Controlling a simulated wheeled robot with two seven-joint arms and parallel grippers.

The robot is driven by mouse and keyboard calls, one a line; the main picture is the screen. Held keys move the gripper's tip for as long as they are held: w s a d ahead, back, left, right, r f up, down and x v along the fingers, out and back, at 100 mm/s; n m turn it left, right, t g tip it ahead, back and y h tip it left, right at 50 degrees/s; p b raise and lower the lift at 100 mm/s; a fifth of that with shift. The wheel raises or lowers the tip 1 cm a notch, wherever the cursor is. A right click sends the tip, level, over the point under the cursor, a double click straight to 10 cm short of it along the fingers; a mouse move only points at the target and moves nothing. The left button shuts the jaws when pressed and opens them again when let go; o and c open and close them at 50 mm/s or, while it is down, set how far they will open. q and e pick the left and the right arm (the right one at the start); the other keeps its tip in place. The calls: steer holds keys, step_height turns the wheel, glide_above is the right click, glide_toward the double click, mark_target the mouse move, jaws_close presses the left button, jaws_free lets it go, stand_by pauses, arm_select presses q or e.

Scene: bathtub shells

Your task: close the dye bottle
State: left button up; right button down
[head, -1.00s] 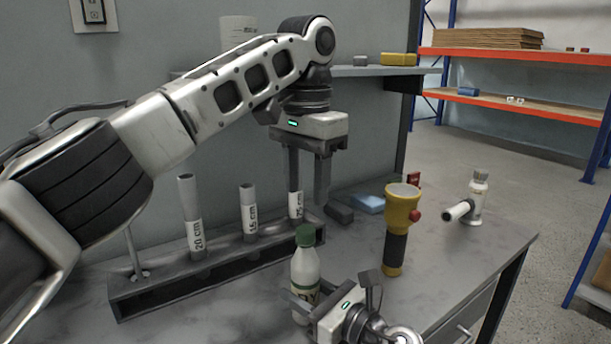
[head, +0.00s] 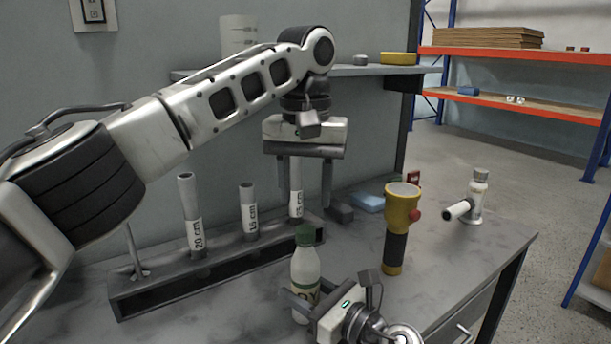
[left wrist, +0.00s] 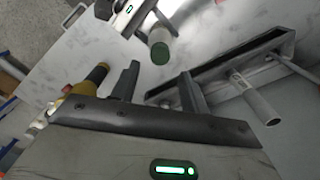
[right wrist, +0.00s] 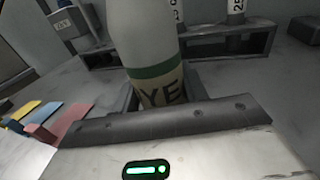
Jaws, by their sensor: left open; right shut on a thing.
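The dye bottle (head: 304,268) is white, with a green cap (head: 305,236) at its top, and stands upright on the bench. My right gripper (head: 305,298) is shut around its lower body. In the right wrist view the bottle (right wrist: 143,45) shows a green band and label, but its top is out of frame. My left gripper (head: 303,207) is open and empty above the bottle, fingers pointing down. In the left wrist view the green cap (left wrist: 160,52) lies beyond the open fingers, apart from them. I cannot tell whether the cap is screwed tight.
A dark rack (head: 210,268) with labelled tubes stands left of and behind the bottle. A yellow flashlight (head: 399,222) stands upright on its right. A white and grey fitting (head: 472,205) stands farther right. A blue block (head: 367,202) lies behind.

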mark_target(306, 229)
arm_select(q)
steer(key=shift+f, duration=3.1)
jaws_close()
steer(key=m, duration=0.5)
steer(key=shift+f, duration=0.1)
steer(key=m, duration=0.6)
steer(key=shift+m, duration=0.3)
steer(key=shift+o, duration=0.7)
jaws_free()
step_height(306, 229, up, 12)
